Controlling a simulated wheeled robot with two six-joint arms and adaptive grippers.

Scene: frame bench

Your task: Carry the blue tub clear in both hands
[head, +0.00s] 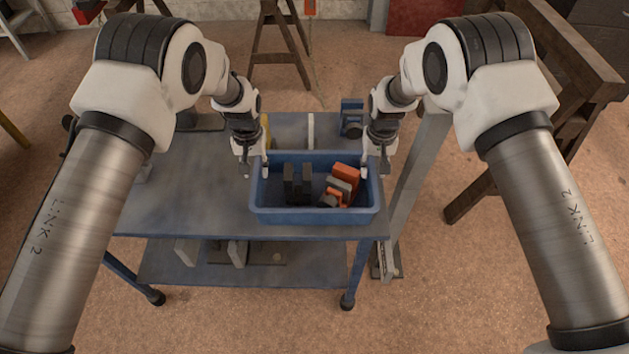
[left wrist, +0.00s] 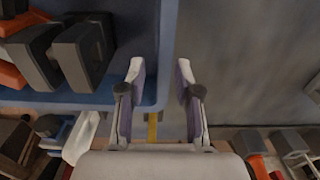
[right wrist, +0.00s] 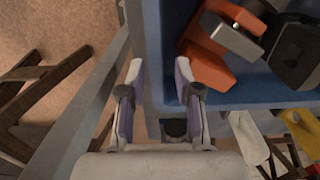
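The blue tub (head: 315,216) sits upright on the blue-grey bench near its right end, holding dark grey and orange parts. My left gripper (head: 255,168) is at its left wall. In the left wrist view the two fingers (left wrist: 162,85) are apart, with the tub's wall (left wrist: 166,50) running between them. My right gripper (head: 364,172) is at the right wall. In the right wrist view its fingers (right wrist: 157,85) are also apart, with the wall (right wrist: 152,45) lined up between them. I cannot tell how far down over the rim either pair reaches.
The bench top (head: 190,200) is clear to the left of the tub. A blue item (head: 351,118) and a yellow item (head: 265,130) stand behind it. A grey upright post (head: 412,190) rises close to the tub's right side. Wooden trestles (head: 540,110) stand beyond at right.

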